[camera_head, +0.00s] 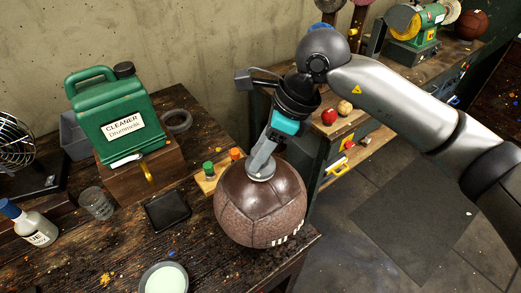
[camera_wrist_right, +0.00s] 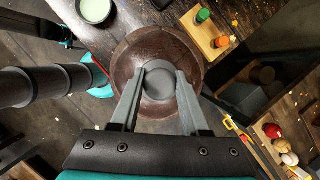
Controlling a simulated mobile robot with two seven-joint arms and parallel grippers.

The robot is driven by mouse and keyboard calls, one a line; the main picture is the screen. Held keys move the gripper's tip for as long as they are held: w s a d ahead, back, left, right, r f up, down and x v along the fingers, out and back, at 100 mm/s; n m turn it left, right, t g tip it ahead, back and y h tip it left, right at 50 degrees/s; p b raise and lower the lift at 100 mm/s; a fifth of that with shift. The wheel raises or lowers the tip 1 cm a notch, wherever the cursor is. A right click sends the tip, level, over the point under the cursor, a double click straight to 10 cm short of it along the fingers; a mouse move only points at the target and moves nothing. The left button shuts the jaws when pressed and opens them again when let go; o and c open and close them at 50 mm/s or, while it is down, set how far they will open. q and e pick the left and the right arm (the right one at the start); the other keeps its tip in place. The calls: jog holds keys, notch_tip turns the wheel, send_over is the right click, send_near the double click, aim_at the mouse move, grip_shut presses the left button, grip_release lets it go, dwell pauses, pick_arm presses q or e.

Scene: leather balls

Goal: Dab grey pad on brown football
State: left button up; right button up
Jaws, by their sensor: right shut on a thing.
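The brown football (camera_head: 262,208), a panelled leather ball with white laces low on its front, rests near the right front corner of the dark wooden table. My right gripper (camera_head: 263,158) comes down over it from above, its fingers shut on the round grey pad (camera_head: 261,172). The pad sits at the top of the ball and appears to touch it. In the right wrist view the grey pad (camera_wrist_right: 160,84) is between the two fingertips, with the football (camera_wrist_right: 128,66) behind it. The pad's underside is hidden. My left gripper does not show in the head view.
A wooden block with green and orange caps (camera_head: 208,175) stands close behind the ball. A black tray (camera_head: 167,211), a pale green bowl (camera_head: 164,279), a glass (camera_head: 96,203) and a green cleaner can (camera_head: 115,110) stand to the left. A second bench is at the back right.

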jog(key=shift+b, duration=0.4)
dwell(0.8)
jog(key=shift+r, duration=0.1)
jog(key=shift+r+p, duration=1.75)
jog(key=shift+r, duration=1.65)
